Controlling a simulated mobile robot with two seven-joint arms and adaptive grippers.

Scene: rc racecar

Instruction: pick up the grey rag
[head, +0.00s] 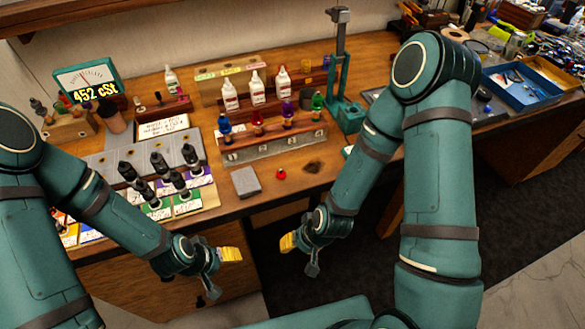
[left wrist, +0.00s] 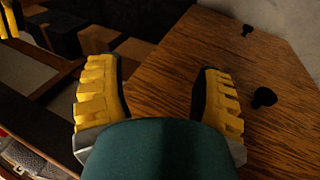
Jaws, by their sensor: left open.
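The grey rag (head: 245,181) is a small flat grey square on the wooden bench near its front edge. My left gripper (head: 224,273) hangs in front of and below the bench edge, well apart from the rag. In the left wrist view its two yellow ribbed fingers (left wrist: 163,100) stand wide apart with nothing between them. My right gripper (head: 300,257) hangs to the right of the left one, also off the bench, with its fingers apart and empty. The rag does not show in the left wrist view.
A small red-capped item (head: 281,174) lies right of the rag. Dark dropper bottles (head: 160,165) stand on coloured cards to its left. A wooden rack (head: 270,143) with coloured bottles stands behind it. The bench front edge (head: 262,208) is clear near the rag.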

